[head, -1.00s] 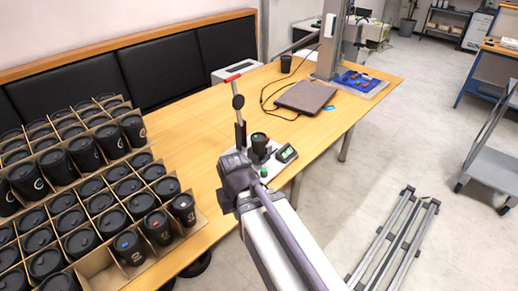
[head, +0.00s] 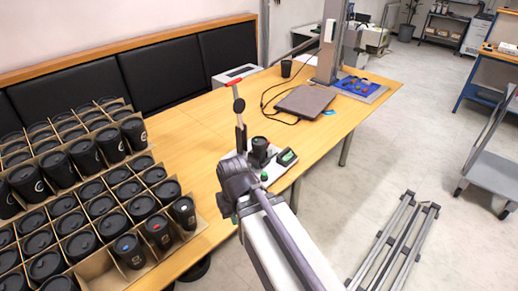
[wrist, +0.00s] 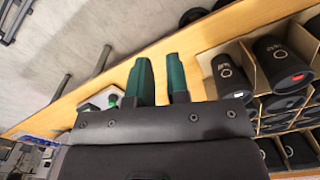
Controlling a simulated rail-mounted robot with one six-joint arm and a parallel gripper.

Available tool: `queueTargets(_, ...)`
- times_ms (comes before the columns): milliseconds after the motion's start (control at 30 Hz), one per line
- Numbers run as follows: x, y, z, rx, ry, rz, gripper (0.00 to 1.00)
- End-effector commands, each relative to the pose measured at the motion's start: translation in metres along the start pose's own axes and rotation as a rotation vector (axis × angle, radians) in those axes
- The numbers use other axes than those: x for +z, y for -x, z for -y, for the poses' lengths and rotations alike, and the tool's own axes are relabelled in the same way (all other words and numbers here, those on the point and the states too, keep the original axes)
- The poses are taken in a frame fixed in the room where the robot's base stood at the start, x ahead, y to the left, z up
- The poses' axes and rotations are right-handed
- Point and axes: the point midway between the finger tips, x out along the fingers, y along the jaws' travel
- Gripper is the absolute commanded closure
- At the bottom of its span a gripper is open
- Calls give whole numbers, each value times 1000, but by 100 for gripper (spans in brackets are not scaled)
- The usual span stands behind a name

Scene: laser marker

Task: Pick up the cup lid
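Many black cups with black lids stand in the cardboard-divided boxes at the left of the head view; one such lid (head: 128,188) shows from above. I cannot tell which lid the task means, and no loose lid is clear. A dark cup (head: 260,145) stands at the small fixture (head: 268,160) on the table, just beyond my wrist. My gripper (wrist: 161,62) shows two green fingers, apart and empty, in the wrist view. In the head view its fingers are mostly hidden by my wrist. Boxed cups (wrist: 232,75) lie right of the fingers in the wrist view.
An upright lever with a red handle (head: 232,83) rises beside the fixture. A closed laptop (head: 306,101), cables and a lone dark cup (head: 286,67) sit farther back. The wooden table (head: 200,128) is bare between the boxes and the fixture.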

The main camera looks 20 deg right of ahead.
Motion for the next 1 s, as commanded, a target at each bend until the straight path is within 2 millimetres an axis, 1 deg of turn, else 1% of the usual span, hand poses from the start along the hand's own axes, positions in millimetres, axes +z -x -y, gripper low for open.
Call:
queueTargets(33, 0, 0, 0, 0, 0, 0, 79)
queueTargets(67, 0, 0, 0, 0, 0, 0, 76)
queueTargets(833, 0, 0, 0, 0, 0, 0, 2)
queueTargets(867, 0, 0, 0, 0, 0, 0, 0)
queueTargets(1000, 0, 0, 0, 0, 0, 0, 0)
